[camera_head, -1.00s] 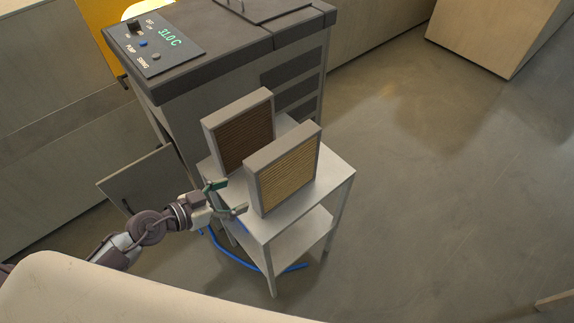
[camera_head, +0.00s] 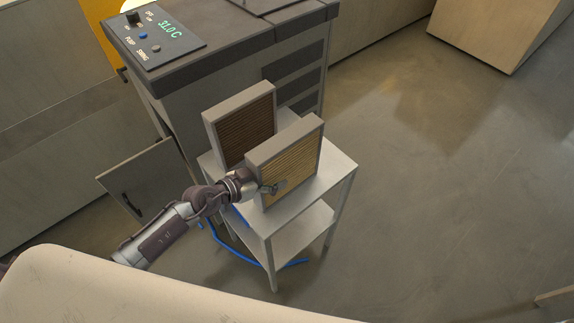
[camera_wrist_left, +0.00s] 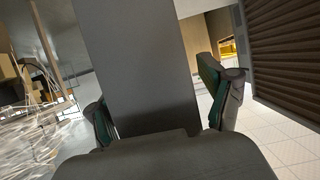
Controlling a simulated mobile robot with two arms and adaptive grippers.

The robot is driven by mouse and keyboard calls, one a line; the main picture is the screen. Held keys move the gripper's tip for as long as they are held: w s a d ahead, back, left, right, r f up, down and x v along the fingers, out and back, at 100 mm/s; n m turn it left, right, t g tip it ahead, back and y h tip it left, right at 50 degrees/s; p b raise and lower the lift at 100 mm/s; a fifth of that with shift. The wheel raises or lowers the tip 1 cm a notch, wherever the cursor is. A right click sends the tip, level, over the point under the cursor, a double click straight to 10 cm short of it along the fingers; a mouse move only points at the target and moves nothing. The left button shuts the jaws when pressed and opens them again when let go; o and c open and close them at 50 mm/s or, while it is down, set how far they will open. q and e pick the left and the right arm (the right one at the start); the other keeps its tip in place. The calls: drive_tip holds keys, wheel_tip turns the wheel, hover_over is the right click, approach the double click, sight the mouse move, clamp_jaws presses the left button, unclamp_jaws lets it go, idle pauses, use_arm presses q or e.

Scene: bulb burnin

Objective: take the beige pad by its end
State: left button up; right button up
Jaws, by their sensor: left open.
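The beige pad (camera_head: 296,163) is a ribbed panel in a grey frame. It stands upright on the front part of a small white stand. My left gripper (camera_head: 266,187) is at the pad's left end, open, with one finger showing in front of the beige face. In the left wrist view, the pad's grey end (camera_wrist_left: 138,60) lies between the two open fingers of my left gripper (camera_wrist_left: 165,105), apart from the right finger. The far finger is hidden in the head view. My right gripper is not in view.
A brown ribbed pad (camera_head: 244,128) stands upright just behind the beige one, and at right in the wrist view (camera_wrist_left: 285,45). The white stand (camera_head: 335,178) is beside a dark-topped cabinet (camera_head: 225,50). Its open door (camera_head: 150,180) and a blue hose (camera_head: 235,250) are close to my arm.

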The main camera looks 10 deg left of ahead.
use_arm(q)
drive_tip(key=shift+s, duration=0.1)
drive_tip(key=shift+a, duration=0.1)
drive_tip(key=c, duration=1.3)
drive_tip(key=shift+r, duration=0.1)
